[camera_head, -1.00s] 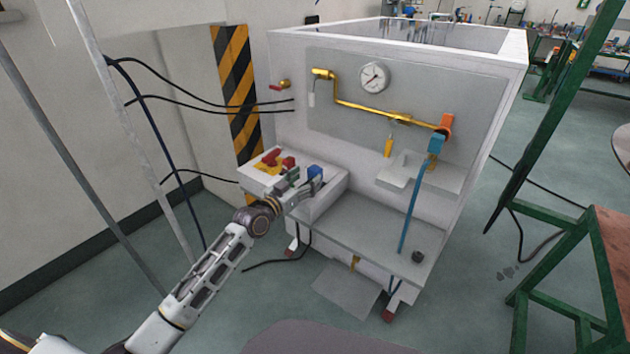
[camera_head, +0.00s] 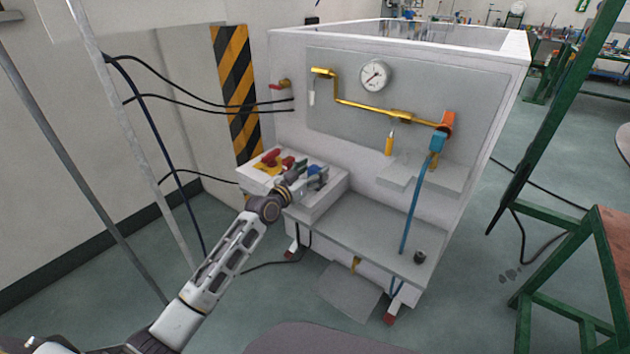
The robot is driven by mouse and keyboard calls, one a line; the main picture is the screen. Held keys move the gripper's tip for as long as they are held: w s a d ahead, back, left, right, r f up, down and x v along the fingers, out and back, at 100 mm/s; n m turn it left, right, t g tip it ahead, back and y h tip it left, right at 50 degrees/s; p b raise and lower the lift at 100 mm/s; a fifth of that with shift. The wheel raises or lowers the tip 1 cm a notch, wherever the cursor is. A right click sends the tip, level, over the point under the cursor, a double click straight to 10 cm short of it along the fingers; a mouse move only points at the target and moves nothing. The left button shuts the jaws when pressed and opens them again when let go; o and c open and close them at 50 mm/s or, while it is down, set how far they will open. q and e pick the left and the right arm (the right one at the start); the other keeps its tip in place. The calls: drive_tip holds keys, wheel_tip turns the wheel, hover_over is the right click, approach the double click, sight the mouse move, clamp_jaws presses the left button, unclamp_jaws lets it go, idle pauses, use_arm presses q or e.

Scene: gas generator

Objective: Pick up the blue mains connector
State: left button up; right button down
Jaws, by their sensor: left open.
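The blue mains connector (camera_head: 316,171) sits on the raised white box at the left front of the generator in the head view. It shows only in part, because my left gripper (camera_head: 314,180) is right at it and covers its lower and front side. The gripper's fingers are open, one seeming to lie on the near side of the connector. Whether they touch it cannot be told at this size. My right gripper is not in the picture.
Red and yellow parts (camera_head: 270,160) sit just left of the gripper on the white box (camera_head: 322,201). The generator's lower shelf (camera_head: 370,235) is mostly bare. A blue hose (camera_head: 411,205) hangs at the right from a valve. A green metal frame (camera_head: 550,220) stands further right.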

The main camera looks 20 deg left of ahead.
use_arm(q)
drive_tip(key=c, duration=1.2)
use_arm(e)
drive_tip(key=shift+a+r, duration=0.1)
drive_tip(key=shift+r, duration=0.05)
use_arm(q)
drive_tip(key=shift+r, duration=0.15)
